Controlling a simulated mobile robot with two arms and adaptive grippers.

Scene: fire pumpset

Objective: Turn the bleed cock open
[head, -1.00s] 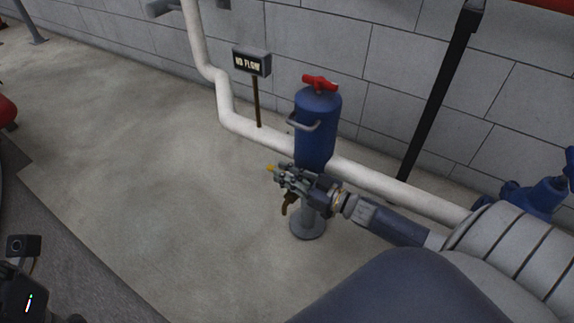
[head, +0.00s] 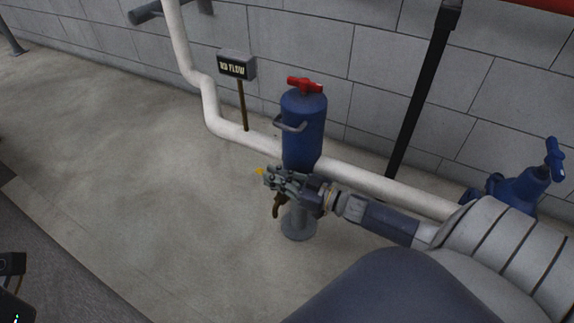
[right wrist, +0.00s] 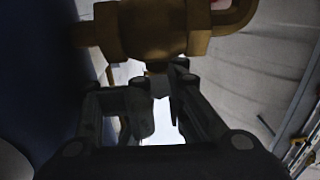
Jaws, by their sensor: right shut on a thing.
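The bleed cock is a brass fitting low on the front of the blue cylinder (head: 303,130). Its spout (head: 277,208) hangs below my right gripper (head: 275,182), and a small yellow tip (head: 260,171) shows just left of the fingers. In the right wrist view the brass body of the bleed cock (right wrist: 150,30) fills the top, above the two fingertips of my right gripper (right wrist: 160,95). The right gripper is shut on the bleed cock; its exact grip is dark and partly hidden. Only a dark part of my left arm shows at the lower left; its fingers are out of view.
A red handle (head: 305,85) tops the cylinder. A white pipe (head: 395,193) runs behind it along the block wall. Floor to the left is clear.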

